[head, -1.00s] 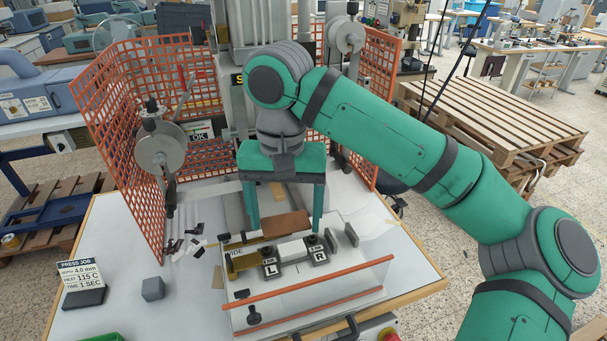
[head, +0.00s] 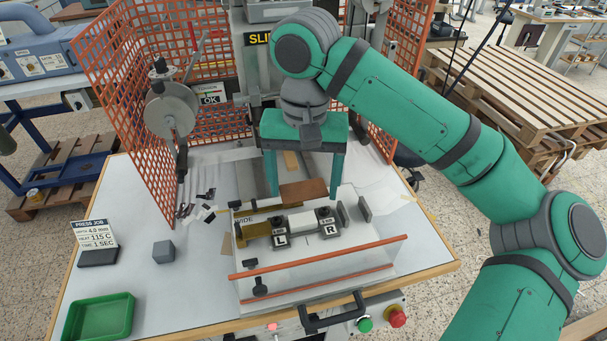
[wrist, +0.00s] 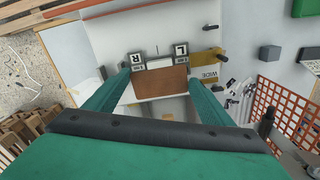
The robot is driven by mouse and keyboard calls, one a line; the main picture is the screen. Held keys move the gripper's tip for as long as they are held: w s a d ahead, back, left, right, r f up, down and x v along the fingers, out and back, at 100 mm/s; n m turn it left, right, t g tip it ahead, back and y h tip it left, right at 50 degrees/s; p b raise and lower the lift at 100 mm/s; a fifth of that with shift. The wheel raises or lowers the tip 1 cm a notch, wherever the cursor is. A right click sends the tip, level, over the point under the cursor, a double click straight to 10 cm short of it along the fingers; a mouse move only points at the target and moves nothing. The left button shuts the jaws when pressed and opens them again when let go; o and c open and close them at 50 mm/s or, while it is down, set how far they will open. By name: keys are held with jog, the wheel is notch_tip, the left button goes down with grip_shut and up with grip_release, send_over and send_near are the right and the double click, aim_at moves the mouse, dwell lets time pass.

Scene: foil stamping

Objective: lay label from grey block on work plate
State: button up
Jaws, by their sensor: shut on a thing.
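A flat brown label (head: 303,192) is held by its two ends between the fingers of my gripper (head: 303,196). In the wrist view the brown label (wrist: 160,82) spans the gap between the green fingers (wrist: 160,78). It is behind the L and R blocks, over the rear of the pale work plate (head: 345,253); I cannot tell whether it touches anything below. The grey block (head: 164,251) stands on the table at the left, with nothing visible on top.
L block (head: 281,241) and R block (head: 330,229) flank a white piece (head: 301,220). A brass-coloured bar (head: 252,231) is to their left. Orange mesh guards (head: 130,100) stand left and right. A green tray (head: 98,318) is at the front left.

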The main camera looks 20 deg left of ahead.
aim_at(304, 224)
jog(key=shift+f, duration=4.8)
jog(key=shift+a, duration=0.1)
jog(key=shift+s, duration=0.1)
jog(key=shift+f, duration=0.25)
jog(key=shift+c, duration=0.2)
jog(key=o, duration=1.2)
notch_tip(304, 224, up, 11)
jog(key=shift+f, duration=0.1)
jog(key=shift+w+d, duration=0.2)
